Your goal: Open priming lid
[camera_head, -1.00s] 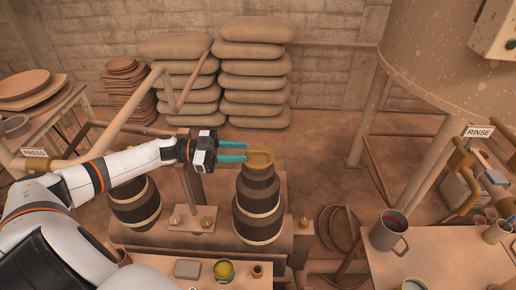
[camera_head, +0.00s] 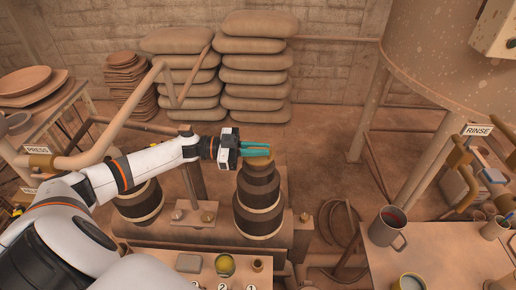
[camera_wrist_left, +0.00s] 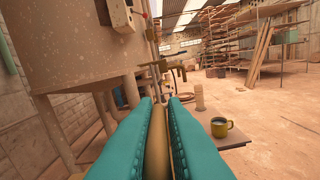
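The priming lid (camera_head: 257,161) is a small yellow-brown piece on top of the dark banded barrel-shaped pump body (camera_head: 258,215). My left gripper (camera_head: 270,149), with teal fingers, reaches in from the left and lies over the lid, hiding much of it. In the left wrist view a tan strip (camera_wrist_left: 155,150), seemingly part of the lid, stands between the two close fingers (camera_wrist_left: 156,110). The fingers appear closed on it. The lid looks still down on the barrel, though its exact tilt is hidden. My right gripper does not show.
A second banded barrel (camera_head: 139,201) and a slanting pipe (camera_head: 110,130) are left of the pump. A bench with cups (camera_head: 225,265) is in front. A mug (camera_head: 388,227) stands on the right table (camera_head: 450,255). Stacked sacks (camera_head: 255,75) are behind.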

